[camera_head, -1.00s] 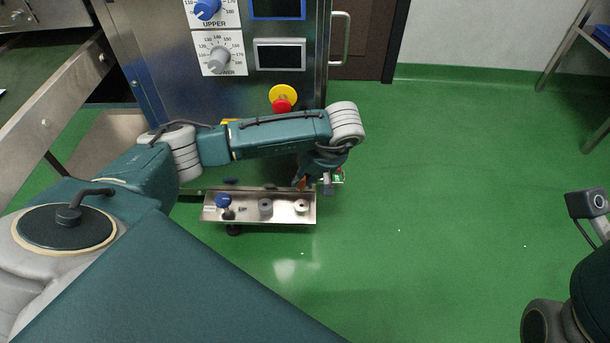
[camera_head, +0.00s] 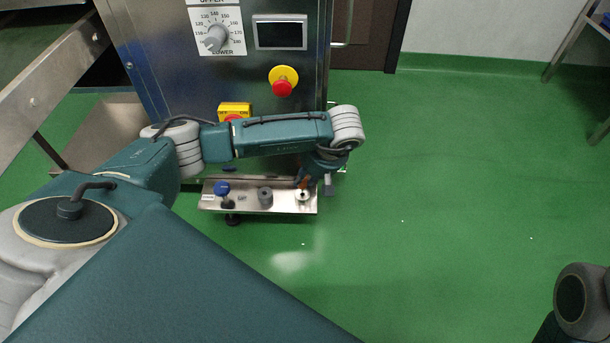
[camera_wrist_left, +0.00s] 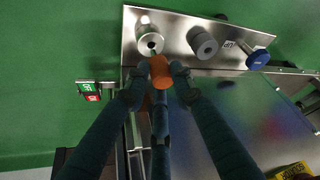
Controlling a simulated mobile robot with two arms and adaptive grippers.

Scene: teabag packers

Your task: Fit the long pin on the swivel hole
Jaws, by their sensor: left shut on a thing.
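My left gripper (camera_wrist_left: 155,82) is shut on the orange-ended pin (camera_wrist_left: 160,72), which sits between its fingers. In the head view the pin's orange part (camera_head: 303,182) shows small beside my left gripper (camera_head: 309,178). A round light metal piece with a dark hole (camera_wrist_left: 150,41), likely the swivel hole, stands at one end of the steel plate. It also shows in the head view (camera_head: 303,195). The orange end lies very near the hole; the pin's far tip is not clear, so I cannot tell whether it is in the hole. My right gripper is out of view.
The steel plate (camera_head: 282,208) also bears a grey knob (camera_head: 265,196) and a blue knob (camera_head: 222,188). Behind stands the steel machine with a red emergency button (camera_head: 283,88) and a yellow-red switch (camera_head: 235,111). Green floor to the right is clear.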

